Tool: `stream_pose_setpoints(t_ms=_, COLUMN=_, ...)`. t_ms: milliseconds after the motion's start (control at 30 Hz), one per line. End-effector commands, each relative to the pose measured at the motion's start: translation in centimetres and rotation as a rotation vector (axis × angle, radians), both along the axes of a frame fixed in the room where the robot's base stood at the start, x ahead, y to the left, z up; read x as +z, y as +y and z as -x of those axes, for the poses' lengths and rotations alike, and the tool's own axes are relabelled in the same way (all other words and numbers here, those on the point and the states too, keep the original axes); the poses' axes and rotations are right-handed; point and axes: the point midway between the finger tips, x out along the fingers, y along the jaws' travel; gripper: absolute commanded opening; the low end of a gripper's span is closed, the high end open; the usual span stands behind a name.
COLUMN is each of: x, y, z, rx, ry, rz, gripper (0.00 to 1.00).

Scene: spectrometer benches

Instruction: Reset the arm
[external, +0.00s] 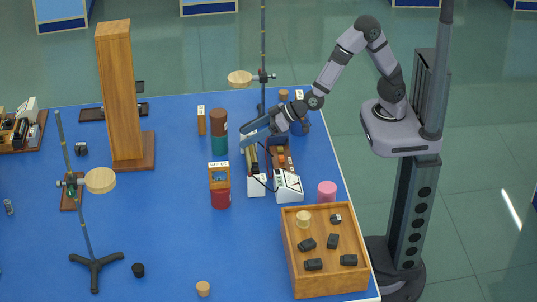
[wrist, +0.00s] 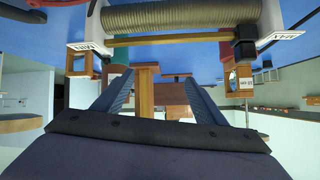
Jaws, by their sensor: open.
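My gripper (external: 248,133) is over the blue table, reaching left from the arm on the right side of the external view. It is near a white-ended instrument (external: 256,184) and above the table surface. In the wrist view its two blue-grey fingers (wrist: 155,92) stand apart with nothing held between them. The wrist picture looks upside down, with the blue table top along its upper edge. A ribbed coil (wrist: 180,17) with white ends crosses the top of that view.
A tall wooden block (external: 117,90) stands left of the gripper. A teal-brown cylinder (external: 219,132) and a red cylinder (external: 221,198) are close by. A stand rod (external: 263,50) rises behind. A wooden tray (external: 298,273) with small dark pieces is at front right. The front-middle table is mostly clear.

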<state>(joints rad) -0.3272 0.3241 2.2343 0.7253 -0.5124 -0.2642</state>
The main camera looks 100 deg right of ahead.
Motion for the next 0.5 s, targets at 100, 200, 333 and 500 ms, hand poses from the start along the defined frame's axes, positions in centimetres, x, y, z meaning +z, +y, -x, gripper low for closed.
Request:
stream_pose_setpoints(t_ms=100, x=0.0, y=-0.2, z=3.6, rx=0.095, ry=0.157, rz=-0.034, gripper=0.65)
stream_pose_setpoints(t_ms=200, x=-0.7, y=-0.7, z=7.5, rx=0.163, ry=0.305, rz=-0.043, gripper=0.65)
stream_pose_setpoints(t_ms=333, x=-1.3, y=-2.3, z=13.7, rx=0.222, ry=0.513, rz=-0.033, gripper=0.65)
stream_pose_setpoints(t_ms=500, x=-1.5, y=-5.3, z=21.7, rx=0.246, ry=0.766, rz=0.004, gripper=0.65)
